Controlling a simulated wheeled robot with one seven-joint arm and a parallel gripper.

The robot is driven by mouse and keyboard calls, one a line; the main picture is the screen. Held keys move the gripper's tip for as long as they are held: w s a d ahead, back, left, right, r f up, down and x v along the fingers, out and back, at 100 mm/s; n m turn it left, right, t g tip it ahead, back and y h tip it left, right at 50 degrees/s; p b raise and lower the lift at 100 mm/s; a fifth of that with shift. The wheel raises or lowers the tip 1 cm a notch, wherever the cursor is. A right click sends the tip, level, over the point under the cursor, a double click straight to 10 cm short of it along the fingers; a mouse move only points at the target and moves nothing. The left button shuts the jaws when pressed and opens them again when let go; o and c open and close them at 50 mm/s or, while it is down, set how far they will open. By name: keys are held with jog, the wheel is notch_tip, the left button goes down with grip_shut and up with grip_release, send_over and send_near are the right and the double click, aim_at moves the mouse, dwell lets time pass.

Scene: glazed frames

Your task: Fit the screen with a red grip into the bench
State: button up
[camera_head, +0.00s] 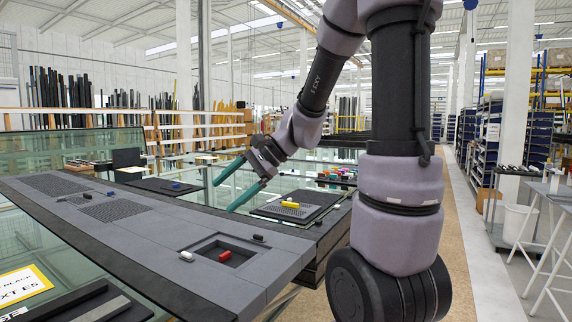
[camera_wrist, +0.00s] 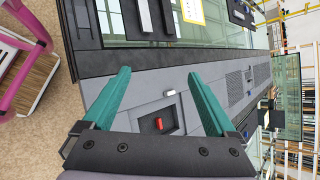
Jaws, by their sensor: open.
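The grey bench (camera_head: 150,240) runs across the left and front of the head view. A square recess with a dark inside is near its near end. A red grip (camera_head: 225,255) shows in the recess; it also shows in the wrist view (camera_wrist: 160,124). I cannot clearly tell the screen under it from the recess floor. My gripper (camera_head: 222,197) is open and empty, its teal fingers apart above the far side of the bench. In the wrist view its fingers (camera_wrist: 159,73) spread either side of the recess, well above it.
A perforated screen with a yellow grip (camera_head: 290,204) lies on a dark tray beyond the bench. A blue grip (camera_head: 176,186) lies on a dark panel further back. A white block (camera_head: 186,256) and a black block (camera_head: 258,238) flank the recess. Perforated panels (camera_head: 113,210) sit further along the bench.

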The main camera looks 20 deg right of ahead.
jog(key=s+d+r+n+t+h, duration=0.4)
jog(key=s+d+r+n+h, duration=0.3)
jog(key=s, duration=0.5)
jog(key=shift+s+d+r+n, duration=0.2)
jog(key=shift+d+r+n, duration=0.2)
jog(key=shift+d, duration=0.8)
